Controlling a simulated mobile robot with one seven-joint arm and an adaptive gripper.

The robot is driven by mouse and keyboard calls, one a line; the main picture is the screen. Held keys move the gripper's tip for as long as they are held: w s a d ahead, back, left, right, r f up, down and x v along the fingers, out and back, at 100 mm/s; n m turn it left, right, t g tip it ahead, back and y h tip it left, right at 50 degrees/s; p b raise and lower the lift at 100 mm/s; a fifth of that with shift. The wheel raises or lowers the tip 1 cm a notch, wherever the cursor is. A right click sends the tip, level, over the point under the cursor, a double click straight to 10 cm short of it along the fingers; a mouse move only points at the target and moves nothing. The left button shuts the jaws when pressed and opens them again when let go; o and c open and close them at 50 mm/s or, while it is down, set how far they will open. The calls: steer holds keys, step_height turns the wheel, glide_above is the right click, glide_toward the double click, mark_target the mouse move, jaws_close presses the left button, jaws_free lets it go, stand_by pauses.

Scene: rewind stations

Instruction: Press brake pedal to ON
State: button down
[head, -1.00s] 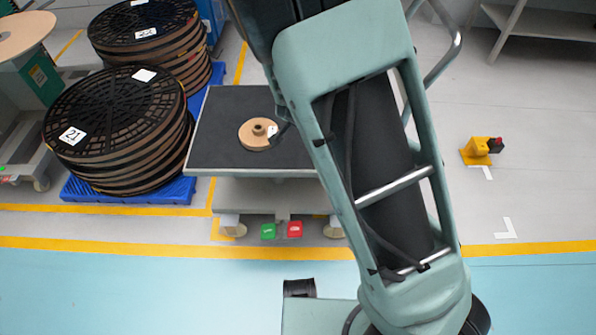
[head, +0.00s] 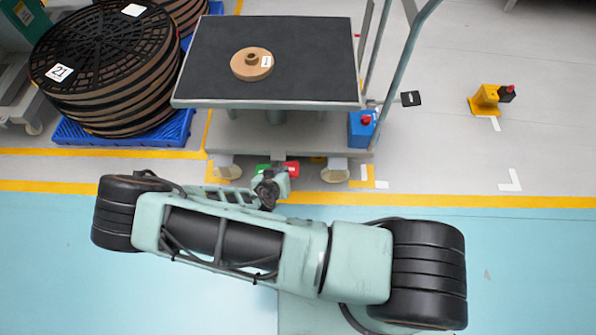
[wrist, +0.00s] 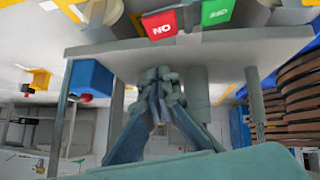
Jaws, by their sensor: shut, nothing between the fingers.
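The red pedal (head: 292,168) and green pedal (head: 262,169) sit side by side at the front bottom of a cart. In the wrist view, which is upside down, the red pedal (wrist: 160,24) reads ON and the green pedal (wrist: 217,12) seems to read OFF. My gripper (wrist: 160,76) is shut and empty, its fingertips just below the red pedal in that picture.
The cart's dark top (head: 310,65) carries a brown reel (head: 252,64). A blue box with a red button (head: 362,128) is at its right side. Stacked reels (head: 105,70) stand on a blue pallet at left. A yellow block (head: 486,99) stands right; floor between is clear.

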steer(key=shift+w+d+f, duration=0.15)
steer(key=shift+d, duration=0.35)
steer(key=b, duration=0.3)
glide_above(297, 165)
steer(key=s+a, duration=0.2)
steer(key=s, duration=0.1)
steer(key=f, duration=0.7)
steer(key=shift+s+d, duration=0.15)
steer(key=shift+s, duration=0.05)
steer(key=f, duration=0.1)
steer(key=f+b, duration=0.1)
steer(key=f, duration=0.1)
steer(key=shift+w+d+b, duration=0.2)
steer(key=shift+d+b, duration=0.1)
steer(key=shift+d, duration=0.05)
steer(key=shift+f, duration=0.4)
steer(key=shift+d, duration=0.25)
